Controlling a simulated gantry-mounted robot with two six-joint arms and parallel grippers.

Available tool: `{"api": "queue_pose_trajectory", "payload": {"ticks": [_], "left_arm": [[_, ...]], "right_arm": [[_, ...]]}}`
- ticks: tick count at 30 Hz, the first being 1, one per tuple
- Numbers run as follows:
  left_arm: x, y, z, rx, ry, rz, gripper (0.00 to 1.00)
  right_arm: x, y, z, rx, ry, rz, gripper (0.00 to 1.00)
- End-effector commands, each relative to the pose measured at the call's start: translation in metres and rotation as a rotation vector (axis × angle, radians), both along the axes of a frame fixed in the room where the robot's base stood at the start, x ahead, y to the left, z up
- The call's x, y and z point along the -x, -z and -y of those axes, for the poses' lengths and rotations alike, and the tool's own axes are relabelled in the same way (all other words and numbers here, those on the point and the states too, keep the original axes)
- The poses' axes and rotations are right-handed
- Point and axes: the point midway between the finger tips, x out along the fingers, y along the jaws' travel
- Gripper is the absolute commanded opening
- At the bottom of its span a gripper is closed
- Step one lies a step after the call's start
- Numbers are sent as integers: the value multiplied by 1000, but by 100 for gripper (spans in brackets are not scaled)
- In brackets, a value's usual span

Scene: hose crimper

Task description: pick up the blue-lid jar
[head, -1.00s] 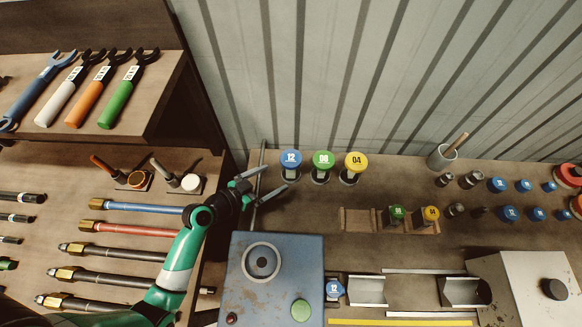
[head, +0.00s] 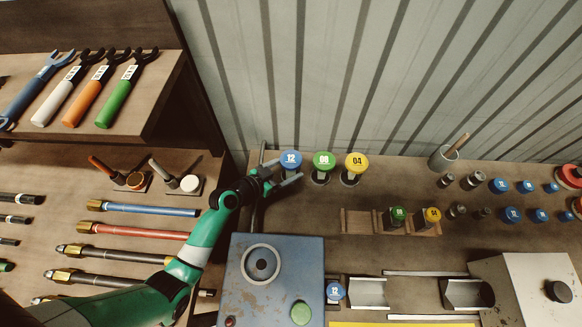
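The blue-lid jar (head: 290,160), marked 12, stands upright at the left end of a row of three jars at the back of the bench. My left gripper (head: 285,174) is at this jar, with its fingers open and reaching around the jar's body below the lid. The lid hides part of the fingers, so I cannot tell whether they touch the jar. My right gripper is not in view.
A green-lid jar (head: 323,162) and a yellow-lid jar (head: 355,165) stand close to the right. A blue machine box (head: 285,275) is in front. A wooden block holder (head: 358,221) lies front right. Hoses lie on the left bench.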

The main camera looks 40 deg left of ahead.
Motion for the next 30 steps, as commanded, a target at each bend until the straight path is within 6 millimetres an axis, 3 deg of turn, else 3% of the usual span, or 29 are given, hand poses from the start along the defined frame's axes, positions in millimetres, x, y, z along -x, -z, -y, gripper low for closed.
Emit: {"api": "queue_pose_trajectory", "payload": {"ticks": [1, 12, 23, 26, 30], "left_arm": [[0, 0, 0, 0, 0, 0, 73], [0, -1, 0, 0, 0, 1, 9], [0, -11, 0, -2, 0, 4, 9], [0, -25, 0, -3, 1, 4, 9], [0, -60, 0, -3, 0, 6, 9]], "right_arm": [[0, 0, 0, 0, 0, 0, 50], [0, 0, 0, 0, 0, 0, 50], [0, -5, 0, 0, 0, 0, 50], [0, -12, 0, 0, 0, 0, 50], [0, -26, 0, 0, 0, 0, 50]]}}
